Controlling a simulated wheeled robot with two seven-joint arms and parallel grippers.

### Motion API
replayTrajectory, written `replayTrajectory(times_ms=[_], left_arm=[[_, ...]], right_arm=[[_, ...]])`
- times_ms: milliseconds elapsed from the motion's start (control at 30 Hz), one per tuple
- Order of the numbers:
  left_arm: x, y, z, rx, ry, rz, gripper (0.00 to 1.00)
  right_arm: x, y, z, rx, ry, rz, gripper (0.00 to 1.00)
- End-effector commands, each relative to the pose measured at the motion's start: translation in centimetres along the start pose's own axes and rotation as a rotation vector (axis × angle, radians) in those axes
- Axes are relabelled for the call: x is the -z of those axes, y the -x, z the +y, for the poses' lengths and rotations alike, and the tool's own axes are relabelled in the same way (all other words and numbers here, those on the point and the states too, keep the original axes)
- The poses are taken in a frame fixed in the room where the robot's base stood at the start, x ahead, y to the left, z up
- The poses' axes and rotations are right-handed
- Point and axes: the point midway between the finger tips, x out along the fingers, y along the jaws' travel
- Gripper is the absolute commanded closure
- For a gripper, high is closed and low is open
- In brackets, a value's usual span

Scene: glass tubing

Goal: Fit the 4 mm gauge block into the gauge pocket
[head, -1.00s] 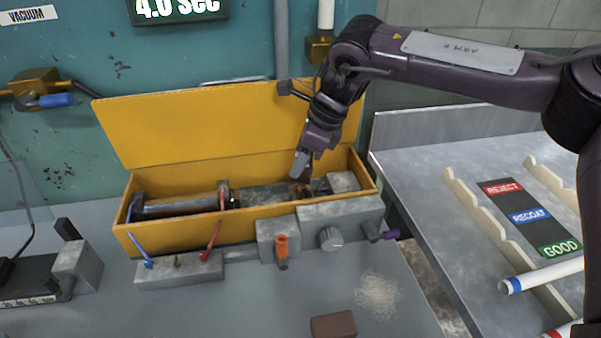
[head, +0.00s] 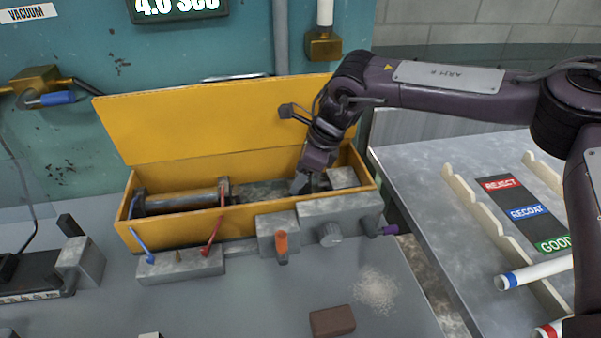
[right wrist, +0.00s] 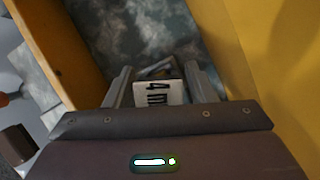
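My right gripper (head: 299,186) reaches down into the right part of the open yellow box. In the right wrist view, its two fingers (right wrist: 160,82) stand on either side of the 4 mm gauge block (right wrist: 158,93), a pale block with a dark "4 m" marking, and appear shut on it. A small brownish, brass-like piece (right wrist: 157,70) shows just beyond the block; it may be the gauge pocket. Whether the block sits in the pocket cannot be told, as the gripper hides that spot in the head view. My left gripper is not in view.
The yellow box (head: 180,232) has a raised back panel (head: 200,125) close to my right arm. A dark roller (head: 180,201) lies in its left part. Grey blocks with a knob (head: 329,236) stand along its front. A brown block (head: 332,321) lies on the bench.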

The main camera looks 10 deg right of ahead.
Motion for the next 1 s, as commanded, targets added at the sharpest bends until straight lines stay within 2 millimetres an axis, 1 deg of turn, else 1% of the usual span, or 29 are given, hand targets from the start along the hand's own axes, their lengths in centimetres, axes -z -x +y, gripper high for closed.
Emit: replayTrajectory(times_ms=[300, 367, 467, 567, 800, 900, 1000], left_arm=[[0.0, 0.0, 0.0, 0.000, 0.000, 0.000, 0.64], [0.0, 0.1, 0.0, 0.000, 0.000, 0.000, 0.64], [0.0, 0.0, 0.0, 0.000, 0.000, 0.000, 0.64], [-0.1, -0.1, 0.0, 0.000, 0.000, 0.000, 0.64], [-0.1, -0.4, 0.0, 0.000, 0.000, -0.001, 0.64], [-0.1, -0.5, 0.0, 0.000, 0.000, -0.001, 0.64], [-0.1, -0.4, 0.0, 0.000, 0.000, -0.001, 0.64]], right_arm=[[0.0, 0.1, 0.0, 0.000, 0.000, 0.000, 0.42], [-0.1, 0.3, 0.0, 0.001, 0.000, 0.000, 0.42], [-0.2, 1.2, -0.1, 0.003, -0.001, -0.002, 0.42], [-0.2, 2.9, -0.1, 0.003, 0.000, -0.003, 0.42], [-0.2, 8.2, -0.1, 0.004, 0.000, -0.003, 0.42], [-0.2, 10.0, 0.0, 0.003, 0.000, -0.003, 0.42], [-0.2, 11.3, 0.0, 0.001, 0.001, -0.002, 0.42]])
